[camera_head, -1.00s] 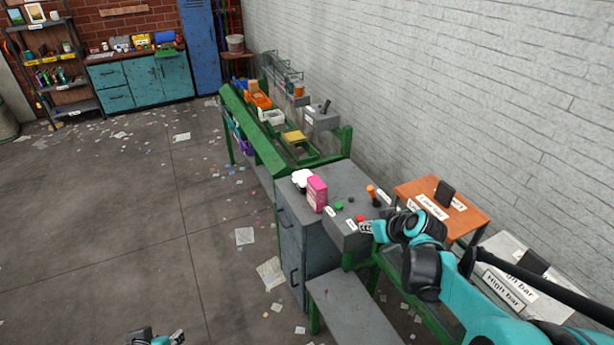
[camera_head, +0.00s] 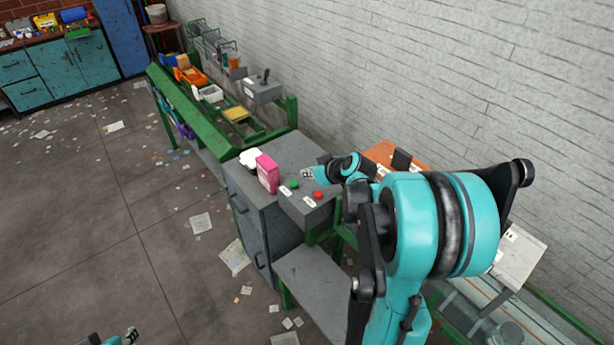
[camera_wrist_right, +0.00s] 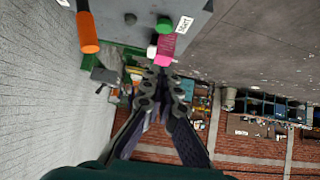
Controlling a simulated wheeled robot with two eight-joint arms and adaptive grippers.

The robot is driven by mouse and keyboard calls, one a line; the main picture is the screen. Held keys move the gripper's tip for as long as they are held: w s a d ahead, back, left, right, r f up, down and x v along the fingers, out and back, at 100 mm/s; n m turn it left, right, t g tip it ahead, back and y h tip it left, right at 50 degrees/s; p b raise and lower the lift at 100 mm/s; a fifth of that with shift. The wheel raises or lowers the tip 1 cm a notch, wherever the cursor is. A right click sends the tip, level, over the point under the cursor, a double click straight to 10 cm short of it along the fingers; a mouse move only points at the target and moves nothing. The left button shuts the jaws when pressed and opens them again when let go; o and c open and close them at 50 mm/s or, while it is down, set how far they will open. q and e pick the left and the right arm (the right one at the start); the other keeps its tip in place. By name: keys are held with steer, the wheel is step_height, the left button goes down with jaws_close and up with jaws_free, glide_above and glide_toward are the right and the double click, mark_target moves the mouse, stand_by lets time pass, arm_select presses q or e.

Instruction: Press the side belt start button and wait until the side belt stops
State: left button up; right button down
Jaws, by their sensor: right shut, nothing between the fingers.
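The grey control box (camera_head: 312,212) has a green button (camera_head: 294,184) and a red button (camera_head: 318,195), with small white labels in front. In the right wrist view the green button (camera_wrist_right: 164,25) sits beside a label (camera_wrist_right: 184,24) that seems to read Start. My right gripper (camera_head: 307,174) is shut and empty, close to the green button on its wall side; contact cannot be told. Its fingers (camera_wrist_right: 163,75) show in the wrist view. My left gripper (camera_head: 131,334) is at the bottom left edge, mostly cut off. The green-framed belt (camera_head: 205,125) runs along the wall; its motion cannot be told.
An orange table (camera_head: 383,152) is behind my right arm.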

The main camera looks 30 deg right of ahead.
steer(key=b, duration=0.2)
glide_above(297, 191)
step_height(297, 191, down, 5)
steer(key=shift+f, duration=0.1)
step_height(297, 191, down, 2)
steer(key=shift+d+f+b, duration=0.1)
steer(key=shift+f+b, duration=0.1)
steer(key=shift+b, duration=0.35)
steer(key=shift+f, duration=0.55)
